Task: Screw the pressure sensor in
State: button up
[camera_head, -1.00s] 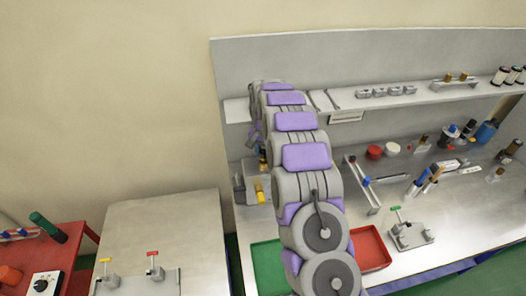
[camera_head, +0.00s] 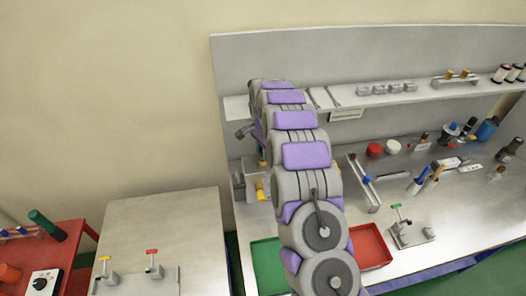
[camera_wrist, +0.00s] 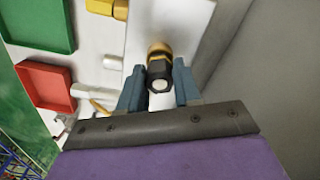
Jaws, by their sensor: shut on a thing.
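The pressure sensor (camera_wrist: 158,68) shows in the wrist view as a short dark cylinder with a brass-coloured collar and a pale round end towards the camera. My gripper (camera_wrist: 158,84) is shut on it, with one blue-grey finger on each side. The brass end points away, at a pale grey surface (camera_wrist: 185,25). I cannot tell whether it touches or is threaded in there. In the head view my arm mostly hides the gripper and sensor. A grey fixture (camera_head: 240,184) with a yellow part (camera_head: 261,190) stands just left of my arm.
A green tray (camera_head: 266,257) and a red tray (camera_head: 371,247) flank my arm at the bench front. A metal plate with a green-handled clamp (camera_head: 410,233) stands right of them. A shelf (camera_head: 430,93) runs along the back panel. Several bottles and tools occupy the right side.

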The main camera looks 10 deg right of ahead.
jog(key=shift+m, duration=0.5)
jog(key=m, duration=0.7)
jog(key=shift+m, duration=0.4)
jog(key=shift+s, duration=0.1)
grip_shut()
jog(key=shift+c, duration=0.3)
grip_release()
